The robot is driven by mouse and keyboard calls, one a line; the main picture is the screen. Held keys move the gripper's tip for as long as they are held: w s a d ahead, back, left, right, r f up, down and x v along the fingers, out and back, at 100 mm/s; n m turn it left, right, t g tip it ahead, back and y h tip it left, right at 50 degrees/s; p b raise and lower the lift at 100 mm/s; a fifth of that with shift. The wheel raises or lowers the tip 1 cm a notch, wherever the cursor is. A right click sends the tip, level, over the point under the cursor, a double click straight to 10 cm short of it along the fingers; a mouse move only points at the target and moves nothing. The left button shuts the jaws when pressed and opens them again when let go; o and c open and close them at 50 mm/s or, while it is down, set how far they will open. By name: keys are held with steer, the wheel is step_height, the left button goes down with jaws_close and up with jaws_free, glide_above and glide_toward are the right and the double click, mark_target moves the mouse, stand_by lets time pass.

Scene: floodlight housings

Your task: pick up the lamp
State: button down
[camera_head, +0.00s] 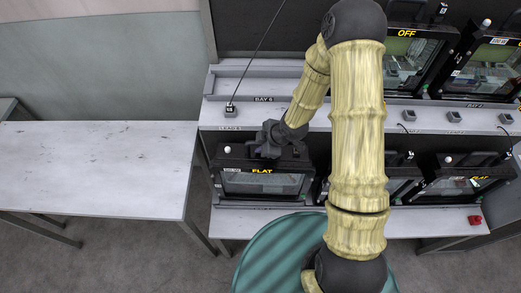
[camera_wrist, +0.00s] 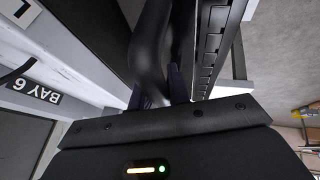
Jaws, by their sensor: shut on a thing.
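The lamp (camera_head: 245,188) is a black rectangular floodlight housing with a glass front and a yellow "FLAT" label. In the head view it is on the lower level of the bench at the left end, under the "BAY 6" mark. My gripper (camera_head: 268,150) is at its top edge. In the wrist view my gripper (camera_wrist: 160,86) is shut on the lamp's dark curved handle (camera_wrist: 150,45), with the finned housing (camera_wrist: 208,45) beside it. The lamp looks upright. I cannot tell whether it is clear of the bench. My arm hides part of the scene to its right.
More housings (camera_head: 462,180) stand right along the lower level, and others (camera_head: 490,65) on the upper level, one marked "OFF". A grey shelf strip (camera_head: 400,118) with small connectors runs between. A bare table (camera_head: 95,165) is at left. A red block (camera_head: 475,220) lies front right.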

step_height(320, 180, up, 6)
steer(key=shift+f, duration=0.1)
steer(key=shift+w+a, duration=0.1)
steer(key=shift+w, duration=0.05)
stand_by(0.7)
